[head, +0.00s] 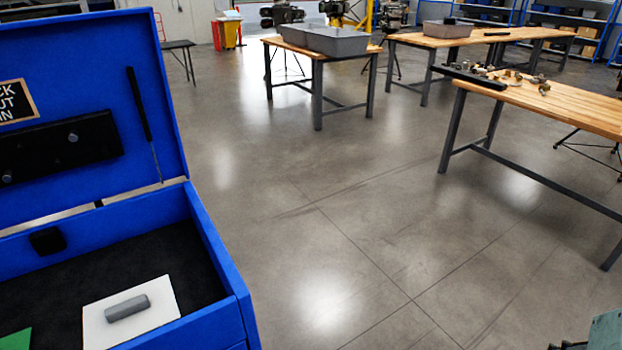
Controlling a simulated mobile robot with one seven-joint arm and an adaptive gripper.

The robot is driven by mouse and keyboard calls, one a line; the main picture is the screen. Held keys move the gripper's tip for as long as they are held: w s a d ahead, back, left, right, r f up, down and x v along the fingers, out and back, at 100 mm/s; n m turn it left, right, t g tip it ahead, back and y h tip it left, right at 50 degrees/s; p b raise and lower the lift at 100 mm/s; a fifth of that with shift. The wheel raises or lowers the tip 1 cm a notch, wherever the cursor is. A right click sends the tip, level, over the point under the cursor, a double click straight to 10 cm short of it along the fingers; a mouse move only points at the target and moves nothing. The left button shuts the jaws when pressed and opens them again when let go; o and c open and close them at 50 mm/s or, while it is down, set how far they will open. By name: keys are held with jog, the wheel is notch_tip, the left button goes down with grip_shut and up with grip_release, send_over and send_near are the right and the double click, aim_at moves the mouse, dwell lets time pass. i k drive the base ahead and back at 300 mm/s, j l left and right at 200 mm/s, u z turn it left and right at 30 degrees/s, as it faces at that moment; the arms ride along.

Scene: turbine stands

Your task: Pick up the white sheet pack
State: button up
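A white sheet pack (143,321) lies flat on the black lining inside the open blue chest (222,262), at the lower left of the head view. A small grey block (127,307) with rounded edges rests on top of the sheet. The lower edge of the sheet comes close to the chest's front wall.
The chest's raised lid (75,75) carries a black holder and a thin dark tool. A green piece (16,340) lies left of the sheet. A wooden table (560,103) with small parts stands right; another bears grey bins (338,42). The middle floor is clear.

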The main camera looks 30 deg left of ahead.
aim_at(109, 323)
jog(key=i+u, duration=0.2)
jog(key=u, duration=0.25)
jog(key=i+u, duration=0.2)
jog(key=u, duration=0.25)
jog(key=i+u, duration=0.15)
jog(key=u, duration=0.35)
jog(key=i+l+u, duration=0.15)
jog(key=u, duration=0.35)
jog(key=i+u, duration=0.15)
jog(key=u, duration=0.2)
jog(key=i+l+u, duration=0.1)
jog(key=u, duration=0.25)
jog(key=i+l+u, duration=0.1)
jog(key=u, duration=0.2)
jog(key=i+l+u, duration=0.4)
jog(key=l, duration=0.2)
jog(key=l+u, duration=0.2)
jog(key=j, duration=0.25)
jog(key=k, duration=0.05)
